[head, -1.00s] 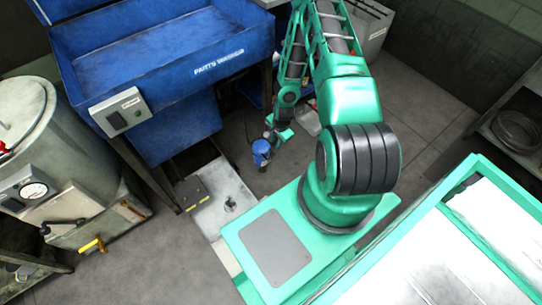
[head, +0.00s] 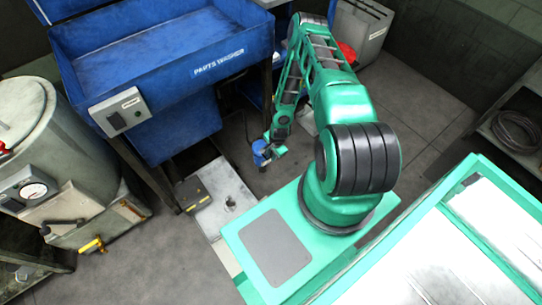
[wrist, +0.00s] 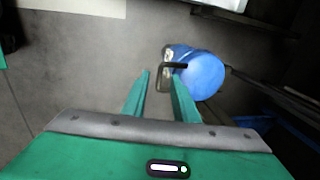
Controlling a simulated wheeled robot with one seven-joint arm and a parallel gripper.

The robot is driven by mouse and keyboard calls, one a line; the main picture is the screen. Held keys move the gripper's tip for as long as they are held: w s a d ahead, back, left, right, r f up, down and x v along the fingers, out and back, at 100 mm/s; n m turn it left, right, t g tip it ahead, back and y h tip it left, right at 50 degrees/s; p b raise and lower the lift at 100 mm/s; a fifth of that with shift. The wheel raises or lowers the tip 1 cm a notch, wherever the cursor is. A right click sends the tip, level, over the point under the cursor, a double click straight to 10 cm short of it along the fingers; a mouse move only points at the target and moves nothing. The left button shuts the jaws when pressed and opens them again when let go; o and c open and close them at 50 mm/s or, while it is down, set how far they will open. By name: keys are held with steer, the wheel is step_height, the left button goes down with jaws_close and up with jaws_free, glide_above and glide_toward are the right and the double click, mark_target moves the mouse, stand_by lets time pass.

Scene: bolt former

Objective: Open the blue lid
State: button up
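A small blue round thing (head: 260,153), which looks like the blue lid, is low on the floor side beyond my base in the head view. In the wrist view it is a smooth blue disc (wrist: 205,76) with a dark bar and a greyish fitting (wrist: 166,75) on its left side. The right fingertip overlaps the left edge of the blue thing in the picture. I cannot tell whether it touches. In the head view, my gripper (head: 270,149) is right beside the blue thing.
The blue parts washer (head: 165,60) stands behind and to the left. A grey metal drum (head: 55,140) with a gauge is at far left. A pale floor plate (head: 222,200) lies left of my base.

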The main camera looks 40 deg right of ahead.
steer(key=shift+f, duration=0.3)
jaws_close()
steer(key=shift+w, duration=0.1)
stand_by(1.2)
